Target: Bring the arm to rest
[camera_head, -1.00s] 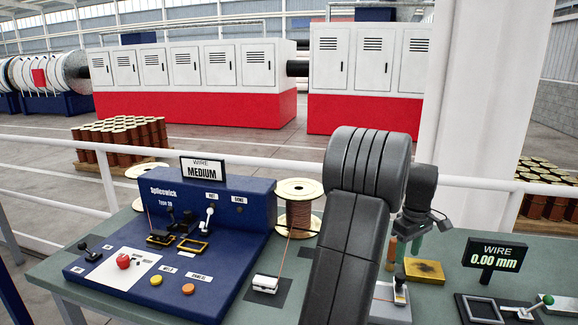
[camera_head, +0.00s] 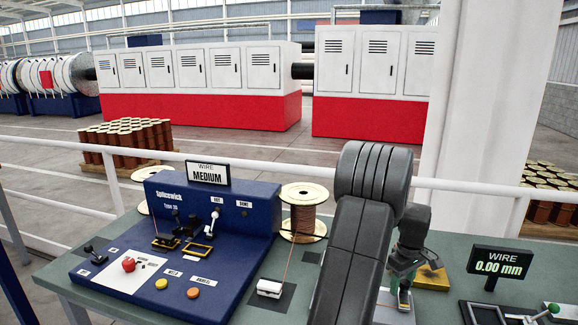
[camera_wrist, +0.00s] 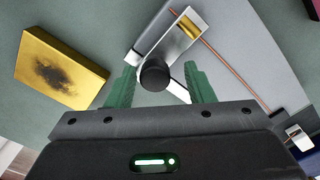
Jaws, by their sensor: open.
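My gripper (camera_head: 405,270) is low over the right part of the bench in the head view, partly hidden behind my dark arm. In the wrist view its green fingers (camera_wrist: 160,72) are apart. A black round knob (camera_wrist: 154,76) on the lever of a silver clamp (camera_wrist: 172,42) shows between the fingers; I cannot tell whether they touch it. A copper wire (camera_wrist: 232,72) runs from the clamp, which lies beyond the fingertips.
A yellow block with a dark smudge (camera_wrist: 60,68) lies left of the fingers. The blue splicing machine (camera_head: 225,245), a wire spool (camera_head: 303,212) and a white clip (camera_head: 270,288) are left of my arm. A wire gauge display (camera_head: 498,262) stands to the right.

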